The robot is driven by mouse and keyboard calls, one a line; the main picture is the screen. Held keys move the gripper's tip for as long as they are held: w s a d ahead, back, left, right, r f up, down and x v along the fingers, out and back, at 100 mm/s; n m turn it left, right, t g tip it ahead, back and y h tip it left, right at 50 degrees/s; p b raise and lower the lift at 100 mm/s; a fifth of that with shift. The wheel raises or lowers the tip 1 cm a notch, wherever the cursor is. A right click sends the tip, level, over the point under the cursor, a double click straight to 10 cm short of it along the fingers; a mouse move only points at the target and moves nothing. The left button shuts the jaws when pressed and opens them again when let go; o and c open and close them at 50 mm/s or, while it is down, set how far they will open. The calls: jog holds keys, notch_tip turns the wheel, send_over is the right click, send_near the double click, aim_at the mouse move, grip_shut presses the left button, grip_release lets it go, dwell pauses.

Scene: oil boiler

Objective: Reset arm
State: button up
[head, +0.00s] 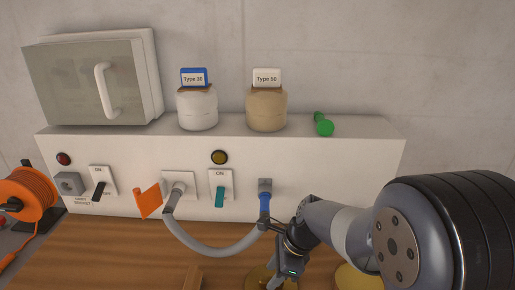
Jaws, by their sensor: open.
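My gripper (268,224) is at the lower middle of the head view, at the end of my arm, which comes in from the right. Its dark fingers are open, close to the blue end (265,200) of a grey hose (215,250). The blue end sits up against a small grey fitting (265,185) on the white panel's front. I cannot tell whether the fingers touch the hose. My own arm hides the panel's lower right part.
The white panel (345,165) carries switches, an orange flap (148,201) and a green knob (324,127). A white jar (197,110) and a tan jar (267,110) stand on top, beside a cabinet (90,80). An orange cable reel (25,193) is at left. Below is a wooden surface (110,245).

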jog(key=shift+r, duration=0.7)
jog(key=shift+f, duration=0.1)
